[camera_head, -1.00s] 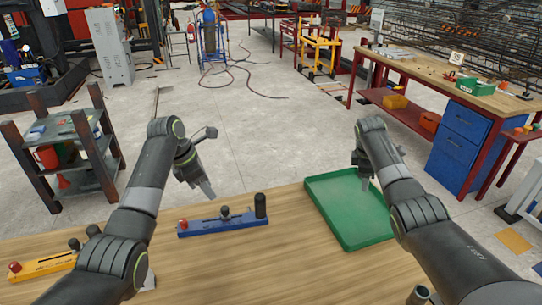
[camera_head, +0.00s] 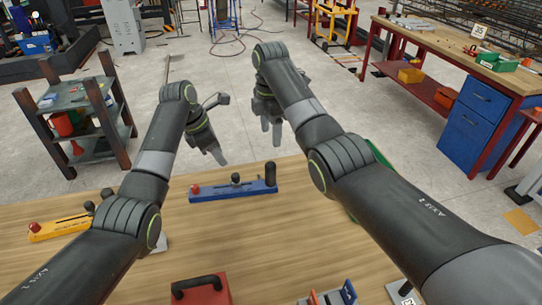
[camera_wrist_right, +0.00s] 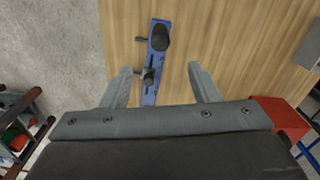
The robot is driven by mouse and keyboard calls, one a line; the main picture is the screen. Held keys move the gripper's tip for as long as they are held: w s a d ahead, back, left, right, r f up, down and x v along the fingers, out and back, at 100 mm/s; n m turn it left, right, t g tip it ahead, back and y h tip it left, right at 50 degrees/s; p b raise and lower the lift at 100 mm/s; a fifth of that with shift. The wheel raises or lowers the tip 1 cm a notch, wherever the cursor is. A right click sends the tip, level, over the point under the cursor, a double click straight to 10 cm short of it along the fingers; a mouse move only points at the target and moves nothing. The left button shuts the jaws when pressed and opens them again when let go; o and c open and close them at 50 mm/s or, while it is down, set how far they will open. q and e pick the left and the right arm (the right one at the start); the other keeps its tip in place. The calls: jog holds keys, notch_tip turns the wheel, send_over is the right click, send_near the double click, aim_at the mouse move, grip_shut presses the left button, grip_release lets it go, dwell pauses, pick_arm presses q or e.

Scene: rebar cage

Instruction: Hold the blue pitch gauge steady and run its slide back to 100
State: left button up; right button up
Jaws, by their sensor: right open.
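The blue pitch gauge (camera_head: 243,191) lies on the wooden table. It has a tall black post (camera_head: 270,174) at its right end, a dark slide knob (camera_head: 236,178) near its middle and a red knob (camera_head: 195,189) at its left end. My left gripper (camera_head: 218,157) hangs beyond the gauge's middle, apart from it; its finger gap is unclear. My right gripper (camera_head: 271,134) is open and empty, above and beyond the post end. In the right wrist view the gauge (camera_wrist_right: 152,95) shows below and between the spread fingers. The scale reading is too small to tell.
A yellow gauge (camera_head: 62,227) lies at the table's left. A red case (camera_head: 200,290) stands at the front. A green tray (camera_head: 379,154) is mostly hidden behind my right arm. Bare tabletop (camera_head: 260,235) lies in front of the blue gauge.

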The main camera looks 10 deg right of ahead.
aim_at(271, 173)
notch_tip(271, 173, down, 16)
jog(key=shift+r, duration=0.15)
dwell(0.3)
